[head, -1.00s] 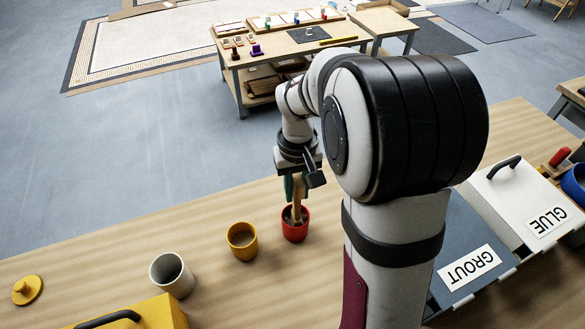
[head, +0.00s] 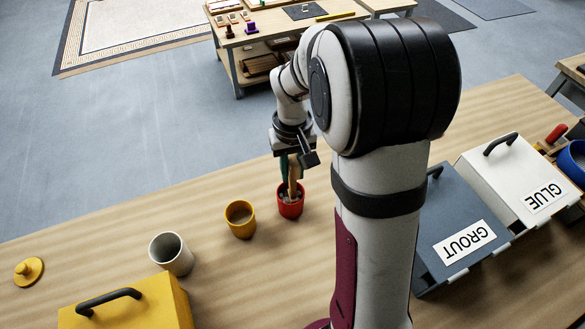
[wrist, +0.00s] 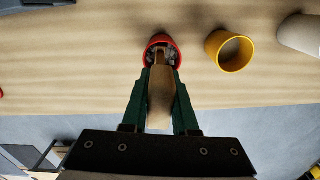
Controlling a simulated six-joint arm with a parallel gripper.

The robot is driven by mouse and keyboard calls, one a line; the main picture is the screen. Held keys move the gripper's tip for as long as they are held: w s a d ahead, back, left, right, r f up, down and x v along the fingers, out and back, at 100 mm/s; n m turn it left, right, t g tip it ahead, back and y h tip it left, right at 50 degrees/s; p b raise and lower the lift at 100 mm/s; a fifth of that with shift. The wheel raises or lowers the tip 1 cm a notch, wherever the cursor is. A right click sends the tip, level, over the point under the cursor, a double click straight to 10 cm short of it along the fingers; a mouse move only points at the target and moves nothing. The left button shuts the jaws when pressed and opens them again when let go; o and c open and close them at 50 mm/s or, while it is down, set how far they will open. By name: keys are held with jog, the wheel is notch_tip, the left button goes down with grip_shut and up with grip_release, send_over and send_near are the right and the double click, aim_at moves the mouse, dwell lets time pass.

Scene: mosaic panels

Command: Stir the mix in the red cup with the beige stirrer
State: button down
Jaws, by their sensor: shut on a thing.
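The red cup (head: 290,208) stands upright on the wooden bench, with a grey, lumpy mix showing inside. It also shows in the wrist view (wrist: 163,41). My gripper (head: 290,160) is above the cup, its green fingers shut on the beige stirrer (head: 292,188). In the wrist view the stirrer (wrist: 160,95) runs between my fingers (wrist: 160,85) and its far end is inside the cup's rim. How deep the tip sits in the mix is hidden.
A yellow cup (head: 240,228) stands just left of the red cup, and a white cup (head: 171,262) farther left. A yellow lidded box (head: 150,305) is at front left. GROUT (head: 440,215) and GLUE (head: 515,170) boxes stand at right. A yellow lid (head: 28,271) lies far left.

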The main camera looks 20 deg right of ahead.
jog(key=shift+f, duration=0.35)
dwell(0.5)
jog(key=shift+r, duration=0.15)
dwell(0.3)
jog(key=shift+s, duration=0.3)
jog(key=shift+w+d, duration=0.25)
jog(key=shift+d, duration=0.05)
jog(key=shift+s+a, duration=0.25)
jog(key=shift+a, duration=0.1)
jog(key=shift+w, duration=0.3)
